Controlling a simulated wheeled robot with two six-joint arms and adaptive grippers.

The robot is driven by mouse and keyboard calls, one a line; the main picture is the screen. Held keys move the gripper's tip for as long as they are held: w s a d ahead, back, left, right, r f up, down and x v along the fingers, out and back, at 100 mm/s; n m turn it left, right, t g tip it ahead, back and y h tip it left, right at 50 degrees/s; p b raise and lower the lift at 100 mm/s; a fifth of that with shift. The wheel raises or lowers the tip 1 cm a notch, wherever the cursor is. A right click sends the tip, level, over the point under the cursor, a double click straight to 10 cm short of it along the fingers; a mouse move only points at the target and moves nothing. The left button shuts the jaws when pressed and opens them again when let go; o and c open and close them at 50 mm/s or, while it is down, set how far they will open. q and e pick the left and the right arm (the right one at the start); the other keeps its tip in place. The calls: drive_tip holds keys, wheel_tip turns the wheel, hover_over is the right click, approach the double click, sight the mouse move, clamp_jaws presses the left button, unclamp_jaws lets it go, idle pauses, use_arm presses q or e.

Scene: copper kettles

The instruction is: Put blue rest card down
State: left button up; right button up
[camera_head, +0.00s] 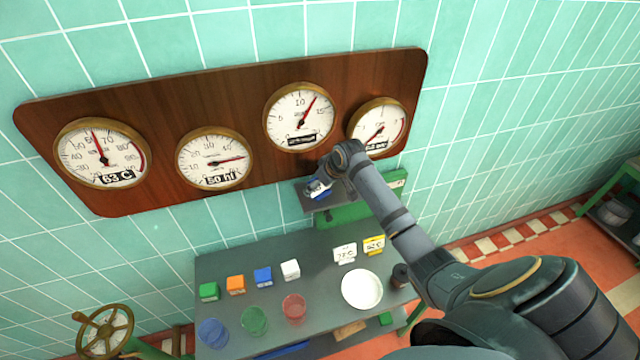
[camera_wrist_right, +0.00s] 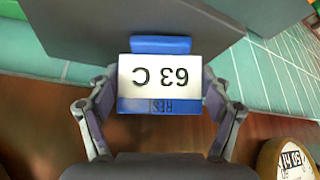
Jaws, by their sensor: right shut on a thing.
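The rest card (camera_wrist_right: 160,75) is white with a blue band and reads "63 C", upside down in the right wrist view. My right gripper (camera_wrist_right: 162,88) is shut on it, with a finger at each side edge. A blue strip (camera_wrist_right: 160,45) lies at the card's far edge, against a grey surface (camera_wrist_right: 85,30); I cannot tell whether it belongs to the card. In the head view my right gripper (camera_head: 320,186) is at the small grey shelf (camera_head: 306,199) below the gauges. Whether the card touches the shelf is unclear. My left gripper is not in view.
Above hangs a wooden board (camera_head: 225,115) with gauges; the left gauge (camera_head: 102,153) reads 63 C.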

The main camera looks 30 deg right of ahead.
drive_tip(key=o, duration=1.1)
drive_tip(key=shift+f, duration=0.1)
drive_tip(key=a+b+v, duration=0.1)
drive_tip(key=b+v, duration=0.1)
drive_tip(key=v, duration=1)
drive_tip(key=shift+d+r, duration=0.25)
drive_tip(key=shift+d, duration=0.2)
drive_tip(key=shift+w, duration=0.1)
